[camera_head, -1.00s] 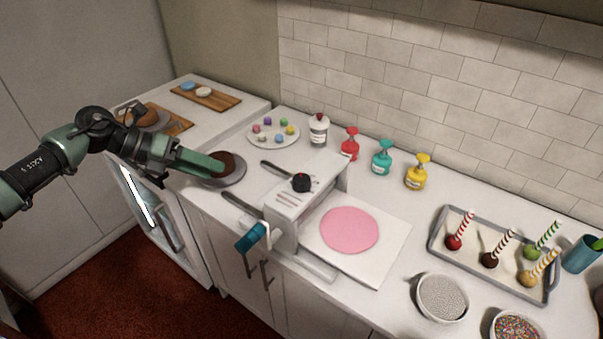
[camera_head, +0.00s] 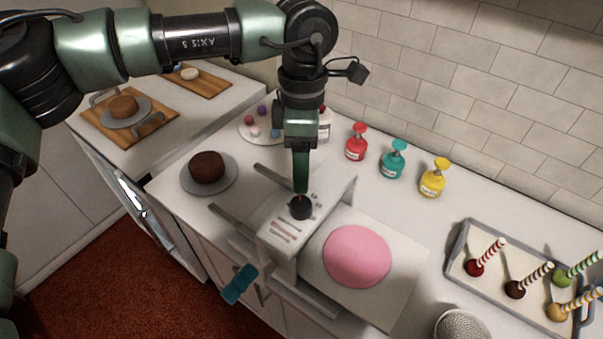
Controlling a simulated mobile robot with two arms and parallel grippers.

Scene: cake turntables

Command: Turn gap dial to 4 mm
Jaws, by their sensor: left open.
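The gap dial (camera_head: 301,209) is a small black knob on the sloped top of the white sheeter machine (camera_head: 278,238). Small marks surround it, too small to read. My left gripper (camera_head: 301,188) points straight down right over the dial, its fingers at or just above the knob. One finger hides the other, so contact is unclear. A teal crank handle (camera_head: 239,284) sticks out at the machine's front. A pink dough sheet (camera_head: 357,256) lies on the white board (camera_head: 402,291) to the right. My right gripper is not in view.
A brown cake (camera_head: 207,167) sits on a turntable (camera_head: 226,183) left of the machine. Red (camera_head: 356,145), teal (camera_head: 393,161) and yellow (camera_head: 433,180) bottles stand behind. A tray of cake pops (camera_head: 458,246) is at right. A plate of coloured balls (camera_head: 245,127) is behind my gripper.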

